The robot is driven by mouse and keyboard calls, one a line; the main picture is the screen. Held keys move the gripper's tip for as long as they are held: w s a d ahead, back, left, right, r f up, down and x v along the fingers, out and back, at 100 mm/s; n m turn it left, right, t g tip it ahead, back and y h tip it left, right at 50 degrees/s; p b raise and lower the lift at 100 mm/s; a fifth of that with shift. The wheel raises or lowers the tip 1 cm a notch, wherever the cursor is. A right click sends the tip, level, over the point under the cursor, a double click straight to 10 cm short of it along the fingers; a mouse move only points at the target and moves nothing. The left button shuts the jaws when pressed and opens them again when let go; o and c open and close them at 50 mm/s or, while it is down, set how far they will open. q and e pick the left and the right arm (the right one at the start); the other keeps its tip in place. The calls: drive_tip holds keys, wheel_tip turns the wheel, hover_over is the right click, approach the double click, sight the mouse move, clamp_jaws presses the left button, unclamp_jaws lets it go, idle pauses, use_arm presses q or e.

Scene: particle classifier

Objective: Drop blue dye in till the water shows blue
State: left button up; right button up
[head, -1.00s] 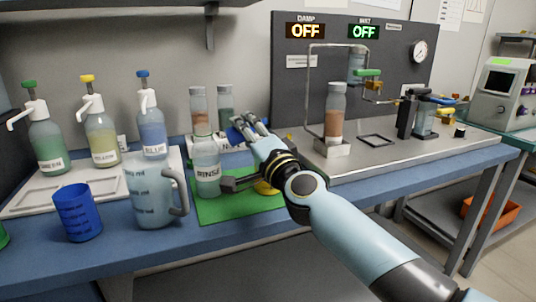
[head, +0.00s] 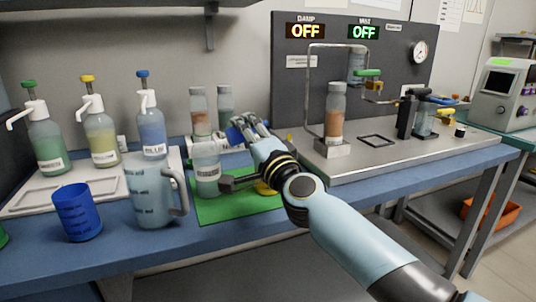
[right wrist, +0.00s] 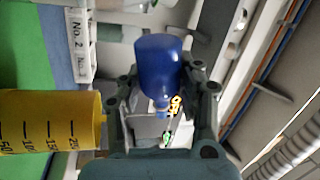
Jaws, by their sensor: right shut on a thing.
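My right gripper (head: 244,128) is shut on a small dark blue bottle with a narrow tip (head: 234,136), over the back of the green mat. In the right wrist view the blue bottle (right wrist: 162,72) sits between the fingers of my right gripper (right wrist: 163,100). A pump bottle labelled BLUE (head: 152,130) stands at the left. No blue drop shows. My left gripper is not in view.
A clear jug (head: 150,190) and a blue cup (head: 77,212) stand at the front left. A yellow cup (right wrist: 50,120) is close beside my gripper. Green (head: 47,140) and yellow (head: 103,138) pump bottles stand further left. A vial (head: 335,105) sits on the steel stand at right.

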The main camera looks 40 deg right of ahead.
drive_tip(key=shift+f+m+h+b, duration=0.3)
drive_tip(key=shift+m+h, duration=0.1)
drive_tip(key=shift+m, duration=0.4)
idle(0.9)
